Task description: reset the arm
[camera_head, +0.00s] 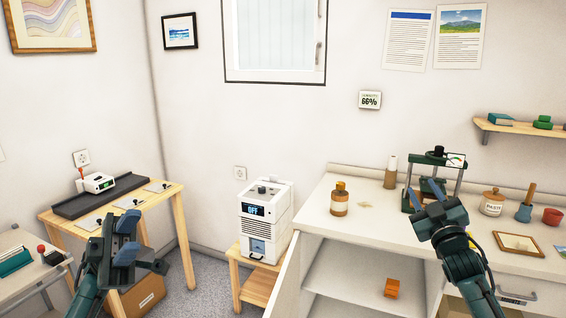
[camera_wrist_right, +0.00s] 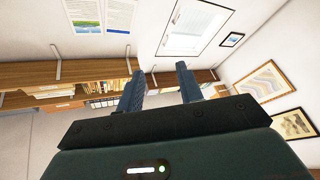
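My left gripper (camera_head: 126,238) is raised at the lower left of the head view, in front of the small wooden table. Its two blue fingers stand apart with nothing between them. My right gripper (camera_head: 424,193) is over the white counter at the right, in front of a green press-like stand (camera_head: 437,160), hiding part of it. In the right wrist view its two fingers (camera_wrist_right: 160,85) are apart and empty, with the walls and shelves of the room beyond them. I cannot tell whether the right gripper touches the stand.
The white counter (camera_head: 320,215) holds a brown bottle (camera_head: 339,199), a paste jar (camera_head: 492,202) and a wooden frame (camera_head: 519,244). A white device (camera_head: 266,215) stands on a low wooden stand. A wooden table (camera_head: 172,200) is at the left. Grey floor shows between.

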